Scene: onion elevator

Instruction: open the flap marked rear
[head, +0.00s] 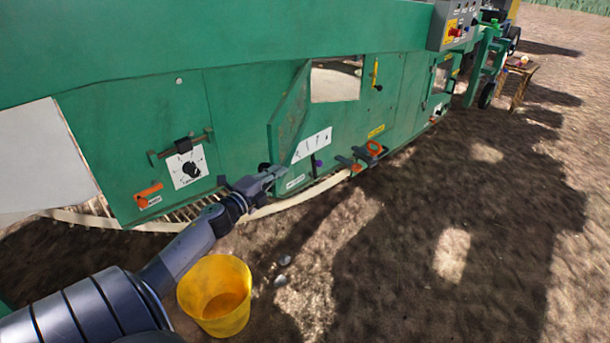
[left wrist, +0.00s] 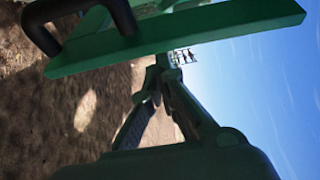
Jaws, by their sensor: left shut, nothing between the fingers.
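A green flap (head: 289,118) stands out at an angle from the side of the green machine, beside a window opening. I cannot read which label says rear. My left gripper (head: 272,174) is shut and empty, close to the lower edge of this flap; I cannot tell whether it touches. In the left wrist view, the shut fingers (left wrist: 157,88) point at a green panel edge (left wrist: 190,33) with a black bar handle (left wrist: 75,22) at upper left. I cannot tell which flap that panel belongs to. My right gripper is not in view.
A yellow bucket (head: 215,296) stands on the ground below my left arm. The ground at right is open.

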